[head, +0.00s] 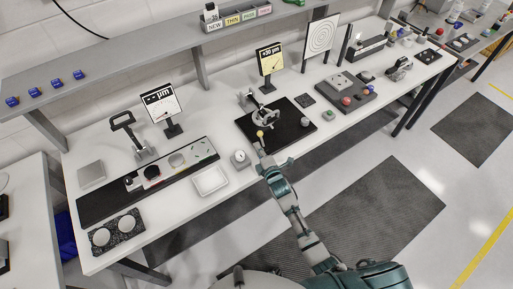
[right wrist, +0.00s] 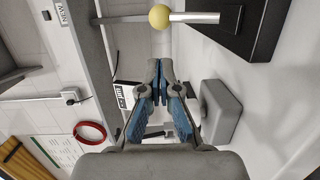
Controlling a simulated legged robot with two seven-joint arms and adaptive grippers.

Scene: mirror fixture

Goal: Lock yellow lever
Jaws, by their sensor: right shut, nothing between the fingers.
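The yellow lever shows as a yellow ball knob (head: 260,133) on the mirror fixture (head: 265,115), which stands on a black mat (head: 292,136). In the right wrist view the yellow knob (right wrist: 159,17) sits at the end of a silver rod (right wrist: 196,17) that runs right toward a dark base (right wrist: 238,28). My right gripper (head: 260,148) is just in front of the knob, on the near side of the mat. In the right wrist view its fingers (right wrist: 158,66) are closed together and empty. The knob appears beyond the fingertips, apart from them. My left gripper is out of view.
A small grey dial block (head: 240,159) and a white tray (head: 210,181) stand left of my right gripper. A grey ball (head: 305,122) sits on the mat's right part. A "+20 µm" sign (head: 270,60) stands behind.

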